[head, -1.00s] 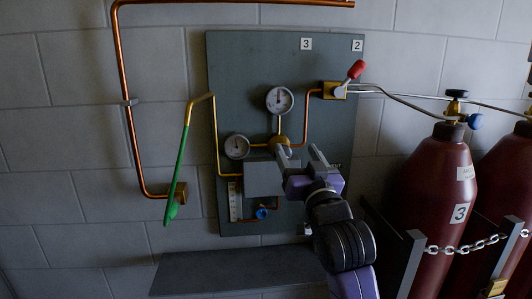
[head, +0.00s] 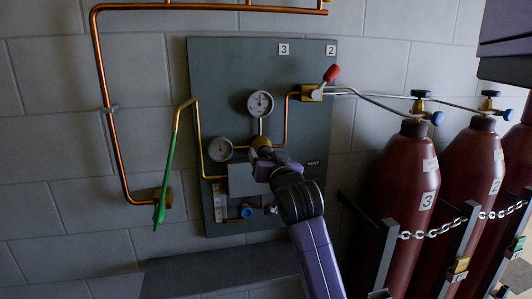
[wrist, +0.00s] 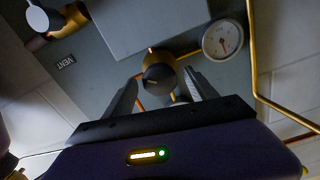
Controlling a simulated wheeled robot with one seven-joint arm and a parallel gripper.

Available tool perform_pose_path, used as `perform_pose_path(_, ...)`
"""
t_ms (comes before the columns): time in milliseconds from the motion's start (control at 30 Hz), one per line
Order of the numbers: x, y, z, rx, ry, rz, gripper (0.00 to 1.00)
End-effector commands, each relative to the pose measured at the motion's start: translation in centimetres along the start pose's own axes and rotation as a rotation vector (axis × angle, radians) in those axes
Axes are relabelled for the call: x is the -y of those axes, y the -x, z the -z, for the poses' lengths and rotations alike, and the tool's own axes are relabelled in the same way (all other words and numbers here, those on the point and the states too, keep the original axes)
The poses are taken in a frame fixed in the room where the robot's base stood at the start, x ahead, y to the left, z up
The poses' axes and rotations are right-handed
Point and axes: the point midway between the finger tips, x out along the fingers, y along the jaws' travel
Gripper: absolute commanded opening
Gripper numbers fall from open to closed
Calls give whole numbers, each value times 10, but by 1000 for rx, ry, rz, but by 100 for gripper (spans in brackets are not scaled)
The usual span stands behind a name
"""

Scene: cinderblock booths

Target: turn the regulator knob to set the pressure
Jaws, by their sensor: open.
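The regulator (head: 261,141) is a brass body on the dark wall panel, below the upper round gauge (head: 260,103). In the wrist view its dark round knob (wrist: 158,79) shows a pale mark on its face and an orange mark at its rim. My gripper (wrist: 164,75) is open, with one finger on each side of the knob and visible gaps. Whether a finger touches it cannot be told. In the head view my gripper (head: 262,160) is at the regulator and partly hides it. A second gauge (head: 219,149) sits lower left; a gauge also shows in the wrist view (wrist: 222,40).
A grey box (head: 243,180) sits on the panel (head: 220,70) just below the regulator. Chained maroon cylinders (head: 405,170) stand at right. A dark shelf (head: 220,270) juts out below.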

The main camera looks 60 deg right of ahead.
Motion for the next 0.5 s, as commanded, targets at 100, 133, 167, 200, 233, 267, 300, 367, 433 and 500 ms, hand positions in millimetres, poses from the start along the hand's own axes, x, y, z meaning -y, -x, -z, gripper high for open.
perform_pose_path(100, 0, -8, 0, 1, 0, 0, 66)
perform_pose_path(133, 0, -9, 0, 0, -1, 0, 66)
perform_pose_path(167, 0, -10, 0, 0, -1, 0, 66)
perform_pose_path(200, 0, -11, 0, 0, -1, 0, 66)
perform_pose_path(233, 0, -11, 0, 0, -1, 1, 66)
perform_pose_path(267, 0, -11, 0, 0, -1, 1, 66)
perform_pose_path(300, 0, -11, 0, 0, -1, 1, 66)
perform_pose_path(367, 0, -11, 0, 0, -1, 1, 66)
perform_pose_path(433, 0, -11, 0, 0, -1, 1, 62)
perform_pose_path(500, 0, -11, 0, 0, 0, 1, 48)
